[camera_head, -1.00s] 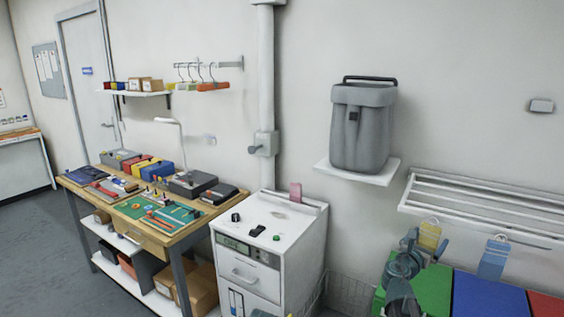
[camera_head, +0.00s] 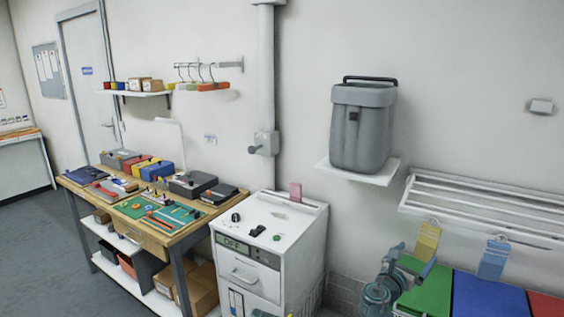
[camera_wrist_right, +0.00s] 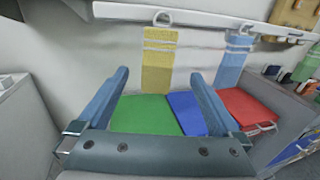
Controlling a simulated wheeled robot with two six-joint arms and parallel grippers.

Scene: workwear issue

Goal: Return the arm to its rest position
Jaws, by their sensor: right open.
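My right gripper (camera_head: 412,258) is at the lower right of the head view, in front of the left end of the coloured panels. In the right wrist view its two blue fingers (camera_wrist_right: 159,76) stand wide apart with nothing between them. Beyond them hang a yellow banded strap (camera_wrist_right: 158,62) and a blue banded strap (camera_wrist_right: 233,62). My left gripper is in neither current view.
A green panel (camera_head: 425,290), a blue panel (camera_head: 488,297) and a red panel (camera_head: 545,305) lie below the white wall rack (camera_head: 480,205). A white cabinet (camera_head: 285,240) stands left of my right arm. A grey bin (camera_head: 360,130) sits on a shelf above.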

